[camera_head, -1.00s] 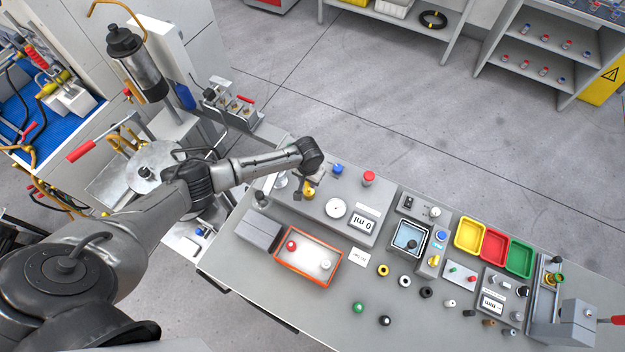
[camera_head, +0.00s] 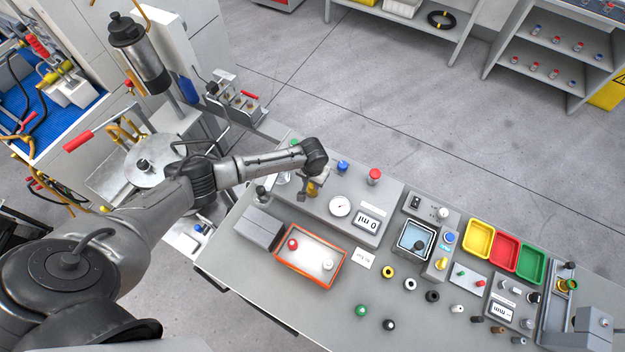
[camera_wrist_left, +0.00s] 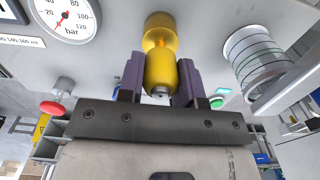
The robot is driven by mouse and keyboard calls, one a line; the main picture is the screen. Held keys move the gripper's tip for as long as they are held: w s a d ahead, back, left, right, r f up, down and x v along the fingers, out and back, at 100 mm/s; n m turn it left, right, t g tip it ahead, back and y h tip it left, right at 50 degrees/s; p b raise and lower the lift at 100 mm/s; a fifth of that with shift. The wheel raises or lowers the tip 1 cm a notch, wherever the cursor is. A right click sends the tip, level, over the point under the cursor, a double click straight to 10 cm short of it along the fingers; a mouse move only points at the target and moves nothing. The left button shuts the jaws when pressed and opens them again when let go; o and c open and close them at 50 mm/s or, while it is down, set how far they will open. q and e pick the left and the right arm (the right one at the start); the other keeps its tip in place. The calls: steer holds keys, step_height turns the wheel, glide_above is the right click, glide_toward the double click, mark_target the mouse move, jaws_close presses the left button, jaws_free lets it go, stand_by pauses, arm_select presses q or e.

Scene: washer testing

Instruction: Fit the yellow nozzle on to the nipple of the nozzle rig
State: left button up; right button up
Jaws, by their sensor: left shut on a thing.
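The nozzle rig (camera_head: 373,198) is a grey box with a dial gauge and a "0 ml" display, at the back left of the bench. My left gripper (camera_head: 309,190) is over the rig's left end. In the left wrist view the left gripper (camera_wrist_left: 160,80) is shut on the yellow nozzle (camera_wrist_left: 163,72), one dark jaw on each side. A rounder yellow part (camera_wrist_left: 160,28) shows just beyond the jaws, in line with the nozzle. I cannot tell whether it is part of the nozzle. The nipple is not clearly visible. My right gripper is out of view.
A clear ringed cylinder (camera_wrist_left: 258,55) stands close to the jaws in the wrist view. An orange-rimmed tray (camera_head: 310,281) holds a red and a white piece. Several loose rings and knobs lie on the bench front. Coloured bins (camera_head: 505,251) stand further right.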

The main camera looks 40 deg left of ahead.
arm_select(q)
steer(key=shift+f, duration=0.15)
steer(key=shift+f+b, duration=0.75)
steer(key=shift+f, duration=0.3)
steer(key=o, duration=1)
steer(key=shift+r, duration=0.15)
step_height(320, 180, up, 13)
steer(key=shift+f+p, duration=0.1)
steer(key=shift+p, duration=0.35)
steer(key=shift+r, duration=0.4)
